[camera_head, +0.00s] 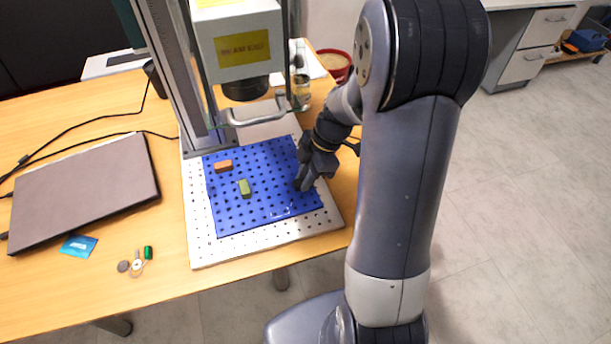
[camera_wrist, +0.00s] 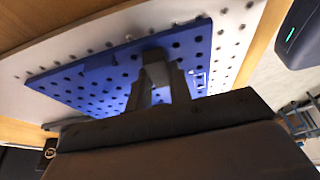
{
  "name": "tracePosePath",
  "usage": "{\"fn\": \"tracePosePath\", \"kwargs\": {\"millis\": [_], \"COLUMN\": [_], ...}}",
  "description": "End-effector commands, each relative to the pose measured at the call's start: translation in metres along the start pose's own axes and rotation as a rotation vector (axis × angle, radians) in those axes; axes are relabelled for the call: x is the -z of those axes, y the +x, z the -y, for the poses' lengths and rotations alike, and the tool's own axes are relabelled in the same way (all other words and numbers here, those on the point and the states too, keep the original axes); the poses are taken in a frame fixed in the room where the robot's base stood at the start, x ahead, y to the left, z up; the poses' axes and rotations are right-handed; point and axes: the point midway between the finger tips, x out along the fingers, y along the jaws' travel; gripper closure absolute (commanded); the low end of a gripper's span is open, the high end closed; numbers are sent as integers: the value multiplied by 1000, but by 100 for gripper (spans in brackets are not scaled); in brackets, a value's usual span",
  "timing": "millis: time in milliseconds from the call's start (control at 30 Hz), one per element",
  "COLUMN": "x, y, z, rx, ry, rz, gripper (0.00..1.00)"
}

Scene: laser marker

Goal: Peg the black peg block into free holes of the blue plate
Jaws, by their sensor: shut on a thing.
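The blue plate (camera_head: 262,208) full of holes lies on the white perforated base of the laser marker. My gripper (camera_head: 303,184) is low over the plate's right part, pointing down. In the wrist view, my gripper (camera_wrist: 158,88) is shut on the dark peg block (camera_wrist: 155,66), which shows between the fingertips against the blue plate (camera_wrist: 95,85). The block's underside and pegs are hidden, so I cannot tell whether it touches the plate or sits in holes. In the head view the fingers hide most of the block.
An orange block (camera_head: 223,166) and a green block (camera_head: 245,188) sit on the plate's left half. The marker's column (camera_head: 178,75) and head (camera_head: 238,45) stand behind. A closed laptop (camera_head: 85,190) lies left. The plate's front is clear.

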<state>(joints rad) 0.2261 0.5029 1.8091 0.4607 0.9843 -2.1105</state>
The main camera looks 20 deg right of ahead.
Motion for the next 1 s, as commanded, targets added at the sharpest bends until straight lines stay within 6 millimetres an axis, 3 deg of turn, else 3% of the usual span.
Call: {"fn": "tracePosePath", "kwargs": {"millis": [533, 567, 600, 833, 1000], "x": [-3, -2, -2, -2, -2], "y": [7, 6, 6, 6, 6], "z": [0, 0, 0, 0, 0], "rx": [0, 0, 0, 0, 0], "ry": [0, 0, 0, 0, 0], "rz": [0, 0, 0, 0, 0], "gripper": [100, 78, 75, 56, 55]}}
